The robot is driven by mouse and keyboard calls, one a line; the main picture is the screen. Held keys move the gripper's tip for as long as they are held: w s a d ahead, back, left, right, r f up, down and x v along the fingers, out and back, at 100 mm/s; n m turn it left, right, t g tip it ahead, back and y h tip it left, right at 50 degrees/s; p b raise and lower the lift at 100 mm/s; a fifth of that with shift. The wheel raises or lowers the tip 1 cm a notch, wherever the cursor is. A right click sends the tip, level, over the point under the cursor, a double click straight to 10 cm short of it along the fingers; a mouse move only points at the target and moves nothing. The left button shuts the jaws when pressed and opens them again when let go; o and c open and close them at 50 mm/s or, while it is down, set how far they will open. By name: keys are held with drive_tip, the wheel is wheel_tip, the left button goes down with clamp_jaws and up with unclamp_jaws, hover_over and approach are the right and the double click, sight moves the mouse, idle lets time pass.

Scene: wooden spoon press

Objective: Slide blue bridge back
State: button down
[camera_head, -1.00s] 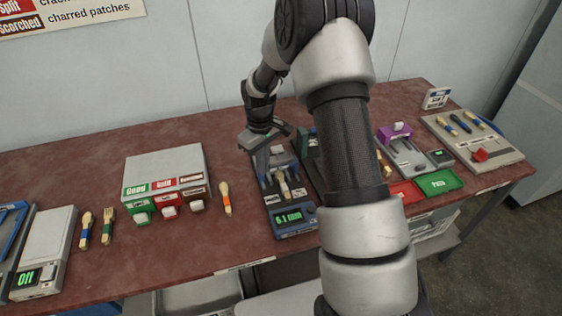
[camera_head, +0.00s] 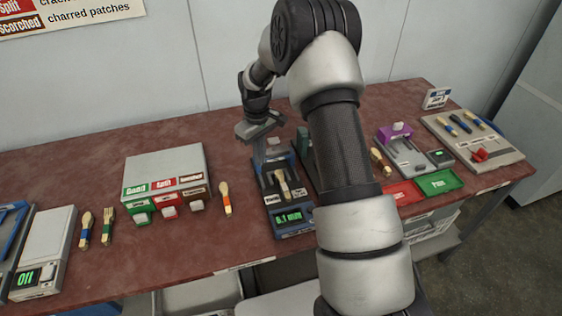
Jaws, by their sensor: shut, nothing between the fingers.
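The blue gauge (camera_head: 296,231) stands on the table with a lit green readout at its front. A wooden spoon (camera_head: 283,183) lies along its dark bed. My gripper (camera_head: 259,158) points down, shut and empty, at the back left of the gauge, close beside the bridge. I cannot tell whether the fingers touch it.
A grey sorting box (camera_head: 165,165) with green, red and brown chutes stands left, with a spoon (camera_head: 225,198) beside it. Right are a purple-topped press (camera_head: 396,131), a red tray (camera_head: 404,192) and a green tray (camera_head: 440,182). My arm hides the table right of the gauge.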

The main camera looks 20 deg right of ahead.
drive_tip(key=shift+w, duration=1.45)
drive_tip(key=shift+s, duration=0.65)
drive_tip(key=shift+r+p, duration=1.8)
drive_tip(key=shift+r, duration=1.7)
drive_tip(key=shift+r, duration=0.1)
